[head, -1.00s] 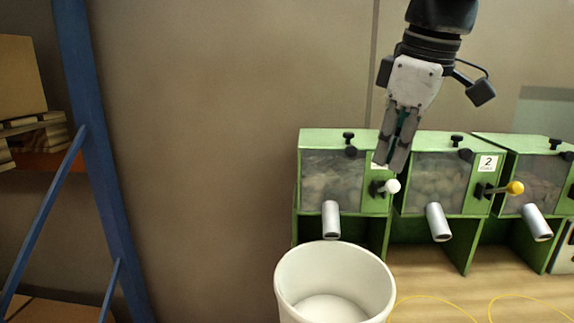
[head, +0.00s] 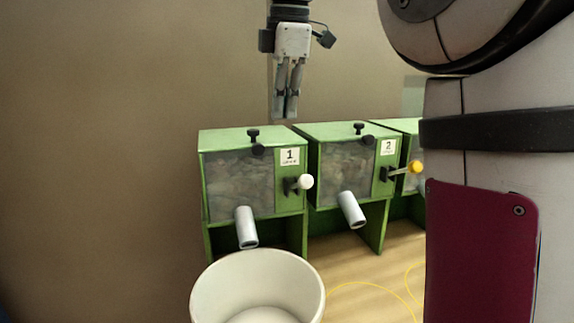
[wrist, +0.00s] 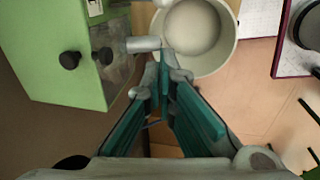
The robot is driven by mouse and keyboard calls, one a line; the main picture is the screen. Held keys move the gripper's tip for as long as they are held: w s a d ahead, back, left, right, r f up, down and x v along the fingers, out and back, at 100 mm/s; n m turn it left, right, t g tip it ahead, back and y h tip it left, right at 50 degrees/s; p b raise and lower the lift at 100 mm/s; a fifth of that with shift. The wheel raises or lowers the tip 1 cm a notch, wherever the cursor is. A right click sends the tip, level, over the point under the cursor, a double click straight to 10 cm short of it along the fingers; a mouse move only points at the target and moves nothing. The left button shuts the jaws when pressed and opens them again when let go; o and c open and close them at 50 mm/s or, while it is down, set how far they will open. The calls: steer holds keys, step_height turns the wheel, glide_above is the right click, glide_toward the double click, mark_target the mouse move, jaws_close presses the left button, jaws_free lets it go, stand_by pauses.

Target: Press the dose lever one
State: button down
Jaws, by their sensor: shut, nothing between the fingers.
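Dispenser one (head: 222,140) is a green box with a clear front, labelled 1. Its dose lever (head: 305,181) has a white ball knob and sticks out from the right of the front. My gripper (head: 286,115) is shut and empty, pointing down above the dispensers, apart from the lever and higher than it. In the wrist view the shut fingertips (wrist: 165,58) show beside the green box (wrist: 60,25) and its spout (wrist: 141,44). I cannot make out the white knob there.
A white bucket (head: 205,299) stands below the metal spout (head: 246,228) of dispenser one. Dispenser two, with its yellow-knobbed lever (head: 415,167), stands to the right. A yellow cord (head: 372,285) lies on the wooden table. Left of dispenser one is clear wall.

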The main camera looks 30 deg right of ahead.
step_height(320, 180, down, 13)
steer(key=w+d+p, duration=0.1)
steer(key=d, duration=0.2)
steer(key=shift+w+r, duration=0.15)
steer(key=shift+w, duration=0.2)
steer(key=shift+s, duration=0.1)
steer(key=shift+s+a+f+t+b, duration=0.1)
steer(key=shift+s+f+t+b, duration=0.1)
steer(key=shift+f+t+b, duration=0.15)
